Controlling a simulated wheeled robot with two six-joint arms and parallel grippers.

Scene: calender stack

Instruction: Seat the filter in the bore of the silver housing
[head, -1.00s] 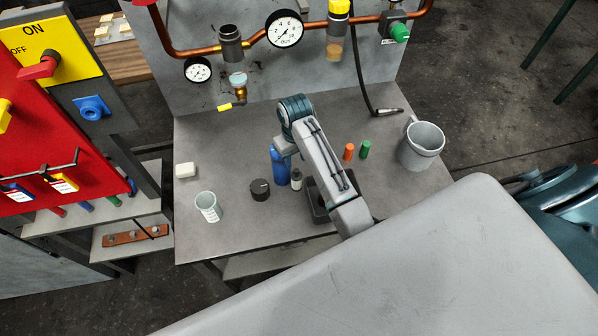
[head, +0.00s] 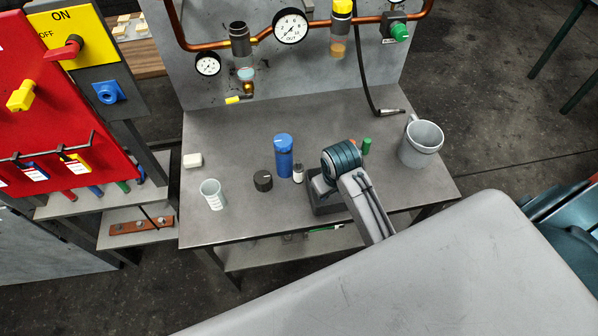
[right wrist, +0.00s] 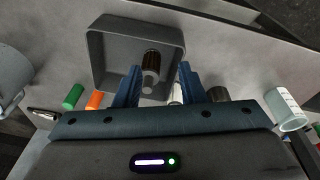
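The housing appears to be the open-topped grey metal cylinder (head: 240,46) on the copper pipe of the back panel. A dark square tray (head: 322,206) stands near the table's front edge and shows in the right wrist view (right wrist: 99,65). In it is a brown, ribbed cylinder with a grey end, apparently the filter (right wrist: 151,62). My right gripper (right wrist: 158,75) is open over the tray, with the filter showing between its spread fingers, nearer the left one. No grip on it is visible. In the head view my wrist hides gripper and filter. My left gripper is not in view.
A green cylinder (head: 367,146) and a grey jug (head: 421,146) are right. The table's middle back is clear.

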